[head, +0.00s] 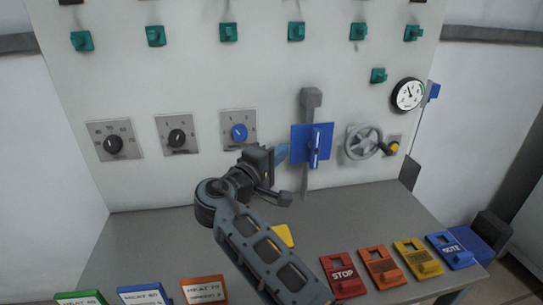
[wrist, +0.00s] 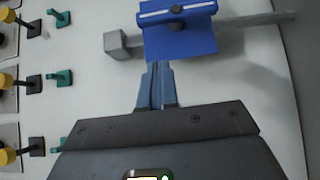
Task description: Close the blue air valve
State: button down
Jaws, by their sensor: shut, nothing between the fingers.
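The blue air valve (head: 298,142) is a blue plate on a grey vertical pipe (head: 306,180) in front of the panel. Its blue lever (head: 315,147) has a white stripe and stands nearly upright, in line with the pipe. In the wrist view the valve (wrist: 185,45) is at the top, with its lever (wrist: 190,12) along the pipe (wrist: 240,21). My gripper (head: 284,151) is just left of the plate, its blue fingers together and empty. In the wrist view the fingertips (wrist: 157,66) end at the plate's near edge; I cannot tell whether they touch it.
A grey handwheel (head: 363,143) and a gauge (head: 408,95) are right of the valve. Dials, one a blue knob (head: 239,132), are to the left. Green hooks (head: 296,31) line the panel above. Coloured tags, including a red STOP tag (head: 343,287), lie on the grey table (head: 150,240).

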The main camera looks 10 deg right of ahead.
aim_at(315, 149)
jog(key=w+d+p, duration=0.2)
jog(key=d, duration=0.4)
jog(key=shift+w+d, duration=0.35)
jog(key=shift+d, duration=0.05)
jog(key=shift+w+b, duration=0.1)
jog(key=shift+b, duration=0.25)
